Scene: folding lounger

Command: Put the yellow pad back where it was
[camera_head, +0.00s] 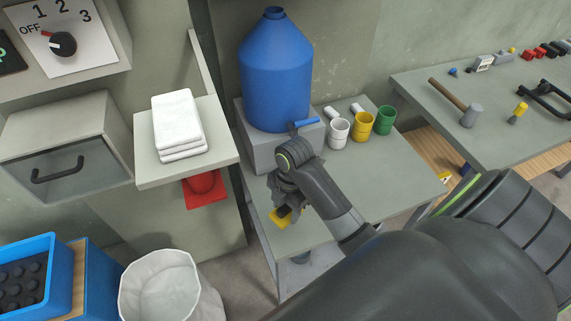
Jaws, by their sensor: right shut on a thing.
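The yellow pad (279,218) shows at the front left corner of the small grey-green table (350,185), partly hidden by my right gripper. My right gripper (286,211) points down at that corner and is shut on the yellow pad. I cannot tell whether the pad touches the tabletop. My left gripper is not in view.
A large blue bottle (275,75) with a blue tap stands on a grey block behind my right gripper. White (338,131), yellow (362,123) and green (384,119) cups stand to the right. A white bin (160,285) is at lower left. The tabletop's right part is clear.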

